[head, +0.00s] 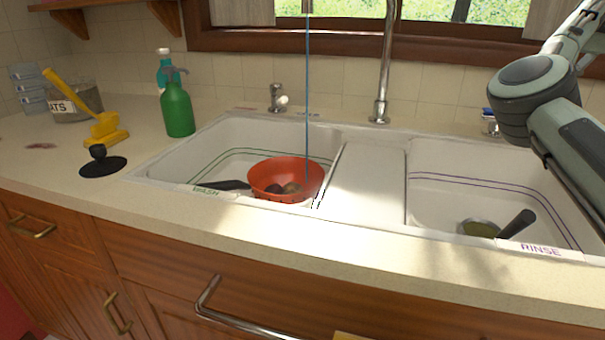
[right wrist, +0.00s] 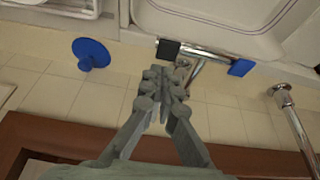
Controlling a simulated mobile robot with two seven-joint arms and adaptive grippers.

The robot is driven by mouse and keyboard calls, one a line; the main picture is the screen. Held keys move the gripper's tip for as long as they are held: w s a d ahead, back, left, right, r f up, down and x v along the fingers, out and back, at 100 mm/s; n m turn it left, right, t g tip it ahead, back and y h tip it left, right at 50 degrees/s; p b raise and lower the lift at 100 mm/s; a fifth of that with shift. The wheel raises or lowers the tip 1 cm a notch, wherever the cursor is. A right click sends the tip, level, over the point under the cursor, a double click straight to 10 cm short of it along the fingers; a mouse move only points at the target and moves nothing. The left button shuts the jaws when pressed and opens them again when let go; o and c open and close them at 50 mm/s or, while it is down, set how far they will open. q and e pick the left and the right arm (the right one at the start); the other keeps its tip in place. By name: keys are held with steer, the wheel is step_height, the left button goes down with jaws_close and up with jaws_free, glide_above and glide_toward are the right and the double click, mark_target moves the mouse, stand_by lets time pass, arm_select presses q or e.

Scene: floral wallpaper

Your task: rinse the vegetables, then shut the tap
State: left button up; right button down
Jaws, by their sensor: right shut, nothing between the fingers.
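An orange-red bowl (head: 262,180) stands in the left basin, marked WASH, with several round brownish vegetables (head: 291,188) in it. A thin blue stream of water (head: 308,100) falls from above to the bowl's right side; whether it lands inside is unclear. A tall metal tap pipe (head: 383,75) rises behind the sink. A metal tap lever (right wrist: 205,52) with a black end and a blue end shows in the right wrist view. My right gripper (right wrist: 168,75) is shut and empty, its tips close to this lever; contact cannot be told. My left gripper is out of view.
The right basin (head: 450,195), marked RINSE, holds a dark-handled pan (head: 480,228). Another small tap (head: 277,98) stands behind the left basin. A blue knobbed disc (right wrist: 90,53) is near my right gripper.

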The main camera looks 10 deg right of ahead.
steer(key=shift+s+d, duration=0.15)
steer(key=shift+d, duration=0.05)
steer(key=shift+f+b, duration=0.8)
steer(key=shift+f, duration=0.7)
stand_by(4.5)
steer(key=shift+f+b, duration=0.55)
steer(key=shift+f, duration=0.65)
steer(key=shift+p, duration=0.4)
